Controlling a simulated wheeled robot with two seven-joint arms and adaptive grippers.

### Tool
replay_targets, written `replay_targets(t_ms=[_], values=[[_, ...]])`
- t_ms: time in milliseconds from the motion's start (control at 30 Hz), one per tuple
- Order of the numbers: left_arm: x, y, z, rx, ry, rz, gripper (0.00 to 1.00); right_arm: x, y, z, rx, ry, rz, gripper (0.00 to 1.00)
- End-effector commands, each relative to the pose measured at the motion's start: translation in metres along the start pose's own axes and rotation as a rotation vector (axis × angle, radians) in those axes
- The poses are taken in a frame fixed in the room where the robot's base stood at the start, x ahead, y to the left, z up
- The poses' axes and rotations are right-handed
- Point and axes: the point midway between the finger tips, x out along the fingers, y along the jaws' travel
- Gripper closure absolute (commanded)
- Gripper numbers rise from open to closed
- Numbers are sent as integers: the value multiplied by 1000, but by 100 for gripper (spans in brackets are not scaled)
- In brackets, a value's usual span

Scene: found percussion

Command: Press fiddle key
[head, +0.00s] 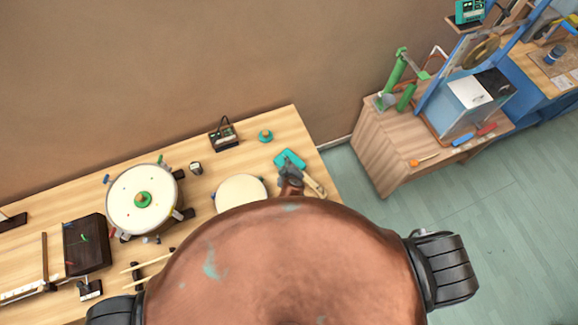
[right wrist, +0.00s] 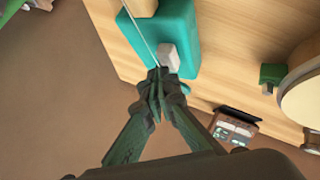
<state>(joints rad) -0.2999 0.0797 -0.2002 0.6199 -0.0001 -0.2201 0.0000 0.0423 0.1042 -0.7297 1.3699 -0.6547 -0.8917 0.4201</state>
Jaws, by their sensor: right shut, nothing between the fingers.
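The fiddle is a teal block (right wrist: 185,22) with a pale grey key (right wrist: 169,57) on its near side and a thin string running over it in the right wrist view. In the head view the teal block (head: 290,158) lies near the right end of the wooden table. My right gripper (right wrist: 158,80) is shut and empty, its fingertips right beside the key; I cannot tell whether they touch it. In the head view my right gripper (head: 291,176) covers part of the table just in front of the block. My left gripper is not in view.
A pale round drum (head: 240,189) is left of my right gripper. A larger drum (head: 128,217), a dark box (head: 88,246) and a small device (head: 224,135) stand farther left or behind. A second bench (head: 376,160) stands right across open floor.

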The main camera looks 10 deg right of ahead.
Motion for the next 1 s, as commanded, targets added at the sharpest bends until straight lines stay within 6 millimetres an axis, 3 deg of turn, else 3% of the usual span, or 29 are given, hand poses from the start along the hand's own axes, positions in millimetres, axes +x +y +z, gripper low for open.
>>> replay_targets(t_ms=[1000], values=[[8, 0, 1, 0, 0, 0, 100, 7, -5, 6, 0, -1, -1, 100]])
